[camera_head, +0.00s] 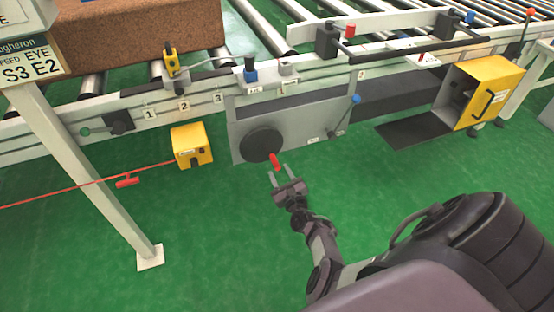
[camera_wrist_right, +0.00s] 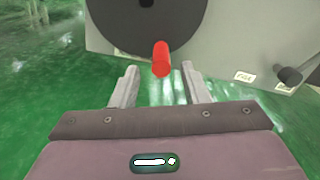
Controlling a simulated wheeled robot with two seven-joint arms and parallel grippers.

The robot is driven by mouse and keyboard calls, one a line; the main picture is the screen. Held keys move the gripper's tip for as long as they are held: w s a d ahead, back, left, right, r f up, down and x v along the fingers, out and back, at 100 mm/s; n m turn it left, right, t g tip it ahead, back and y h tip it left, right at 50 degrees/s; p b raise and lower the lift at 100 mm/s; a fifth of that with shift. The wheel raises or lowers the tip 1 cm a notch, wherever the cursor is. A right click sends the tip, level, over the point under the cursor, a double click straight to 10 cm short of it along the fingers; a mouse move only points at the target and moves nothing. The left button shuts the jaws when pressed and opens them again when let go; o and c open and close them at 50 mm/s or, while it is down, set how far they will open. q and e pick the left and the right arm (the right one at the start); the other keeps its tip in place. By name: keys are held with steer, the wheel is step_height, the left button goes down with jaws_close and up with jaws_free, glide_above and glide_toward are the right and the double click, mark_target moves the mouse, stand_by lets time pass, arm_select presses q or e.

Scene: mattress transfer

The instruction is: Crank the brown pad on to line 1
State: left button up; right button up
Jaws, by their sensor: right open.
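The brown pad (camera_head: 140,32) lies on the roller conveyor at the upper left. Plates marked 1, 2 and 3 (camera_head: 184,106) sit on the conveyor's side rail below it. A dark crank disc (camera_head: 261,144) with a red handle (camera_head: 274,160) is on a grey panel (camera_head: 305,120) below the rail. My right gripper (camera_head: 281,174) is open just below the red handle. In the right wrist view the red handle (camera_wrist_right: 161,58) stands ahead of the open fingers (camera_wrist_right: 160,88), near the middle of the gap, and does not look gripped. My left gripper is not in view.
A yellow box (camera_head: 191,146) with a red cord and red pull handle (camera_head: 127,181) hangs left of the panel. A blue-knobbed lever (camera_head: 355,99) is right of the disc. An open yellow cabinet (camera_head: 490,92) stands further right. Green floor in front is clear.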

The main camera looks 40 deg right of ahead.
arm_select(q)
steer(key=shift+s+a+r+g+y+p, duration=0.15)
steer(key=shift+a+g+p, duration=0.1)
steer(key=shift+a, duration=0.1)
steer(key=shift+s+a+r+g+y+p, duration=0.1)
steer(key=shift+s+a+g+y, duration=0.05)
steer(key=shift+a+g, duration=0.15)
arm_select(e)
steer(key=shift+v, duration=1.65)
